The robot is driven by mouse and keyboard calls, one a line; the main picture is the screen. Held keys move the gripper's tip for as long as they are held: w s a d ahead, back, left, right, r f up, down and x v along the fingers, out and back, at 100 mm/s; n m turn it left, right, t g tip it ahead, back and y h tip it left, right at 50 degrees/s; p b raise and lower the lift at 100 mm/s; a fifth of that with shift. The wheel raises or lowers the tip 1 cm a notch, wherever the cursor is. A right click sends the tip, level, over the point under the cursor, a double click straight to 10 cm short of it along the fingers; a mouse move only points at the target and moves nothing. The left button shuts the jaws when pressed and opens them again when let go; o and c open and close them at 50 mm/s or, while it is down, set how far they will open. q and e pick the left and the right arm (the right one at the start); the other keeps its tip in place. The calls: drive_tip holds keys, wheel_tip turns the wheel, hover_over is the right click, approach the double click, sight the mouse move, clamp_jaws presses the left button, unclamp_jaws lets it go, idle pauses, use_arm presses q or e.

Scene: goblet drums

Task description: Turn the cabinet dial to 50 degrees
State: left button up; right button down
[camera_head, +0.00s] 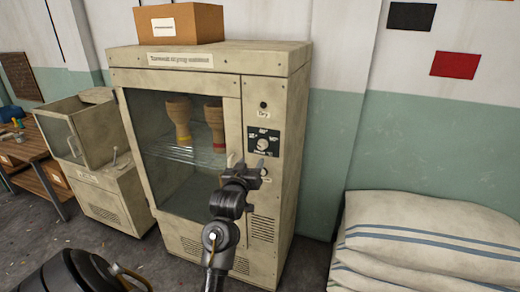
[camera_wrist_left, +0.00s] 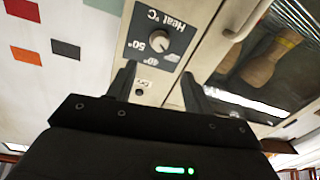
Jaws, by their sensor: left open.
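The cabinet (camera_head: 265,200) is a tall cream metal unit with a glazed door. Its dial (camera_head: 262,144) is a pale round knob on a dark panel at the upper right of the front. In the left wrist view the dial (camera_wrist_left: 160,42) appears upside down, with "Heat °C", "50°" and "40°" printed around it. I cannot tell which mark it points to. My left gripper (camera_head: 249,167) is open and empty, in front of the cabinet just below the dial. Its fingers (camera_wrist_left: 158,72) stand apart in the wrist view, with the dial seen beyond the gap. My right gripper is not in view.
Two goblet drums (camera_head: 179,120) stand on a rack behind the cabinet door glass. A cardboard box (camera_head: 180,24) sits on top. A smaller cabinet (camera_head: 100,190) stands at the left; stacked sacks (camera_head: 430,235) lie at the right. Floor shows between the cabinet and sacks.

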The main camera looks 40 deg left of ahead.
sight(261, 147)
use_arm(q)
drive_tip(key=p+x, duration=0.2)
drive_tip(key=x, duration=0.8)
drive_tip(key=shift+w+a+f, duration=0.1)
drive_tip(key=shift+w, duration=0.3)
drive_tip(key=c, duration=1)
drive_tip(key=shift+o, duration=0.2)
